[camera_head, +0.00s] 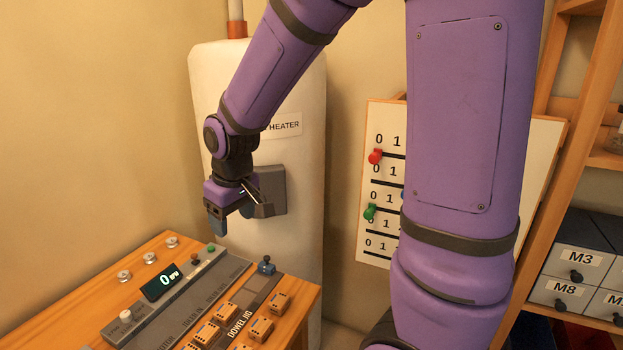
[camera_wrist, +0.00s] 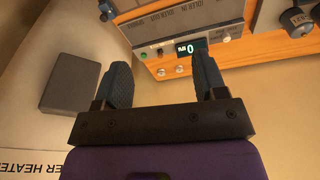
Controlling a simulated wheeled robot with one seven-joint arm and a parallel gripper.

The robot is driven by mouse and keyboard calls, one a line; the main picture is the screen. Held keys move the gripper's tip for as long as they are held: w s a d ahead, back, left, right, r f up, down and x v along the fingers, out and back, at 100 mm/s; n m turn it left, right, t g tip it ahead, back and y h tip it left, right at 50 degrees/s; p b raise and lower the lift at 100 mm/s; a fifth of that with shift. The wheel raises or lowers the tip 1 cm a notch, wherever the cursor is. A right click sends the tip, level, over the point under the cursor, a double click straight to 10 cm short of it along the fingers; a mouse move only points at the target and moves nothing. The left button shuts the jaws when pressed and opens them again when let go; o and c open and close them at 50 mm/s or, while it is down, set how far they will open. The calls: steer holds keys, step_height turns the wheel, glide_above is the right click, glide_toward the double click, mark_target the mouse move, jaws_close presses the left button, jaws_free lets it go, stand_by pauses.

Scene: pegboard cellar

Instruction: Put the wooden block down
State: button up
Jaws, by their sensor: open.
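My gripper (camera_head: 231,222) is open in front of the white heater, above the back of the wooden bench. In the wrist view its two dark fingers (camera_wrist: 164,68) stand apart with no block between them. Several small wooden blocks with dark marks sit by the "DOWEL JIG" label at the bench's front right, such as one block (camera_head: 279,302) and another block (camera_head: 260,328). They are to the right of and below my gripper, apart from it. I cannot tell which one is the task's wooden block.
The bench (camera_head: 130,270) carries a grey panel with a display (camera_head: 162,282) reading 0, knobs and a small blue-topped lever (camera_head: 266,265). The heater (camera_head: 300,110) has a grey box (camera_head: 270,190) close behind my gripper. A peg board (camera_head: 385,225) and shelf drawers (camera_head: 585,260) stand right.

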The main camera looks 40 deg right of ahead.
steer(key=s+d+r+m+t, duration=0.1)
steer(key=s+d+r, duration=0.1)
steer(key=s+r, duration=0.5)
steer(key=s+d+r+m+t, duration=0.1)
steer(key=s+r, duration=0.5)
steer(key=s, duration=0.6)
steer(key=shift+s+d+r+m+t, duration=0.15)
steer(key=shift+d+r+m+t, duration=0.25)
steer(key=shift+t, duration=0.2)
